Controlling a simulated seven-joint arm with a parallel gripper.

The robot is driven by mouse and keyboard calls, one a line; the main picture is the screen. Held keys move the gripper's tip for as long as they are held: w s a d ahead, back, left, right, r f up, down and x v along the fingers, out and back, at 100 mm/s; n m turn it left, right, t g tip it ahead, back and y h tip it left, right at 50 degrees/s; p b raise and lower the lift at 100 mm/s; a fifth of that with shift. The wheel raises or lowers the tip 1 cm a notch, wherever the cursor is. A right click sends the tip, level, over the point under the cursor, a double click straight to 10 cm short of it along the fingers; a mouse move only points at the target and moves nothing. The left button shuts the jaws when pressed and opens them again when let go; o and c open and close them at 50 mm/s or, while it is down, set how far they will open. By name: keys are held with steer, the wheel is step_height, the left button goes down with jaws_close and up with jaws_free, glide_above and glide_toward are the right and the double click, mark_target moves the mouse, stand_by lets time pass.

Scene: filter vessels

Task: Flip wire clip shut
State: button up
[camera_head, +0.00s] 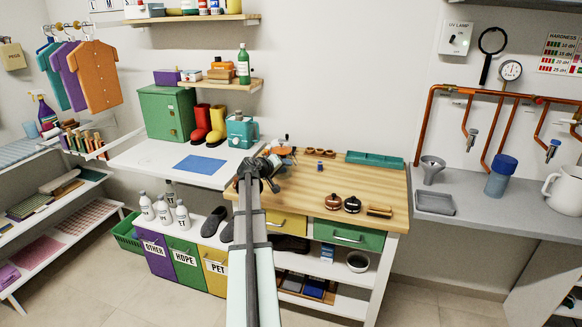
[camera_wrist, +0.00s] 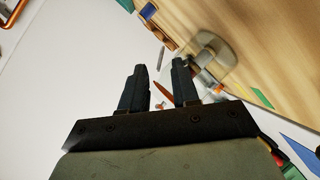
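My gripper (camera_head: 262,166) is over the back left part of the wooden worktop in the head view. In the wrist view my gripper (camera_wrist: 160,68) shows two dark fingers standing apart, with nothing clearly held between them. A rounded, partly see-through vessel (camera_wrist: 228,48) with grey and orange parts is beside the right finger, at the edge of the wood. That finger overlaps part of it, and I cannot tell whether they touch. I cannot make out the wire clip clearly or tell whether it is open or shut. In the head view my gripper covers this area.
The wooden worktop (camera_head: 375,170) also holds two dark round pots, a brush and a green tray (camera_head: 374,159). A white table (camera_head: 140,157) with a blue mat (camera_head: 200,165) lies to the left.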

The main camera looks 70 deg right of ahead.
steer(key=shift+v, duration=1.85)
